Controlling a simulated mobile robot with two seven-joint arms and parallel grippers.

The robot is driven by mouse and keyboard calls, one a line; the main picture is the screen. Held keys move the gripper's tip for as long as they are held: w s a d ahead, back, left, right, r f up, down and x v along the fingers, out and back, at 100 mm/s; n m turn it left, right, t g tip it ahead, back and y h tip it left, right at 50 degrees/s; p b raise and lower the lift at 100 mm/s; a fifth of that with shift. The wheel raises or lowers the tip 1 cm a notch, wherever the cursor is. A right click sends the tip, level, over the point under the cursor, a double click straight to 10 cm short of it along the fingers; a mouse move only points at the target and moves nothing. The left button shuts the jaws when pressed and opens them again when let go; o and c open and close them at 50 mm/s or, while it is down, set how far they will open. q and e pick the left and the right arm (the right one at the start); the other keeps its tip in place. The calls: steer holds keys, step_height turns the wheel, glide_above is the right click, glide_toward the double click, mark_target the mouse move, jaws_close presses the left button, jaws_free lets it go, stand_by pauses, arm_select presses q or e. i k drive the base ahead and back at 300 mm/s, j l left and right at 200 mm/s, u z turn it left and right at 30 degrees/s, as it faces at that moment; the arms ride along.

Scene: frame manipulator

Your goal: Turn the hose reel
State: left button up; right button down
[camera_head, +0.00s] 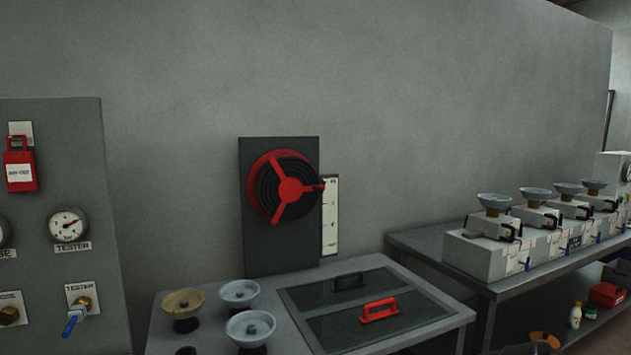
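The hose reel (290,188) is a red three-spoked wheel over a dark coil. It is mounted on a dark grey upright panel (280,250) against the wall, behind the bench. A small dark and red handle (319,186) sticks out at the reel's right side. A white strip with marks (331,232) stands just right of the panel. Neither of my grippers is in view.
Below the reel, a bench (425,291) holds several bowl-shaped cups (250,326) and dark panels with a red handle (379,309) and a black handle (348,281). A gauge board (60,190) stands left. A table (440,248) with several grey boxes stands right.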

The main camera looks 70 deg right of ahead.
mark_target(283, 185)
steer(key=k+l, duration=0.15)
steer(key=l, duration=0.25)
steer(key=k+l+u, duration=0.1)
steer(key=l, duration=0.35)
steer(key=k+l, duration=0.3)
steer(key=k+l+u, duration=0.1)
steer(key=l, duration=0.4)
steer(key=k, duration=0.05)
